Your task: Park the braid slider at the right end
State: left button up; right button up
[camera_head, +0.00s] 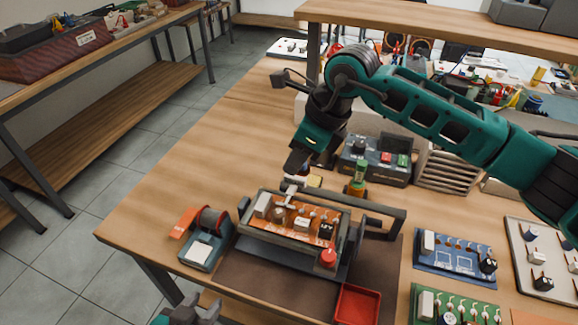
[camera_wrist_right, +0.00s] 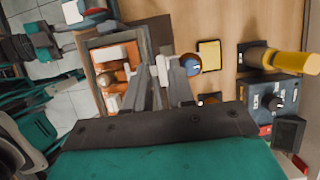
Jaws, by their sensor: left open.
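A board holder (camera_head: 345,240) with a grey frame carries an orange circuit board (camera_head: 300,222); the frame also shows in the right wrist view (camera_wrist_right: 88,45). A small pale piece (camera_head: 289,188) is at the frame's back edge, under my right gripper (camera_head: 292,180). I cannot tell for sure that it is the braid slider. In the right wrist view my right gripper (camera_wrist_right: 163,82) has its fingers close together beside the frame, next to a white-and-blue knob (camera_wrist_right: 191,64); whether they grip anything is unclear. My left gripper (camera_head: 188,312) is open at the bottom edge, away from the holder.
A spool stand (camera_head: 205,240) is left of the holder, a red tray (camera_head: 357,304) in front. A dark bar (camera_head: 378,206) stands behind its right side. A green-topped bottle (camera_head: 359,178) and control box (camera_head: 375,160) are behind. Boards (camera_head: 455,252) lie right. The bench's left is clear.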

aim_at(297, 178)
jog(key=shift+x, duration=2.1)
jog(key=shift+c, duration=0.2)
grip_shut()
jog(key=shift+r, duration=0.1)
